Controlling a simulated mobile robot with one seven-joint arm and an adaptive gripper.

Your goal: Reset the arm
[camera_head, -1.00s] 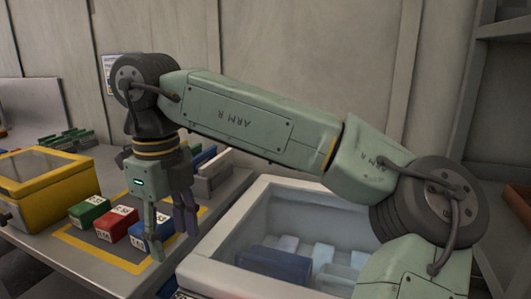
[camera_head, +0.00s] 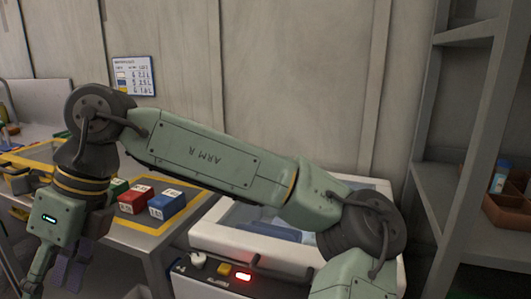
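My arm stretches across the view from lower right to upper left. My gripper (camera_head: 60,268) hangs down at the lower left, in front of the table's near edge. One green finger and a purplish finger show apart, with nothing seen between them; the lowest tips run close to the picture's bottom edge.
A red block (camera_head: 135,201) and a blue block (camera_head: 167,205) stand on the yellow-framed table (camera_head: 147,241), with a green block (camera_head: 117,187) partly behind my arm. A white open chest (camera_head: 212,236) with a red-lit panel is right of it. Shelves (camera_head: 437,196) stand at right.

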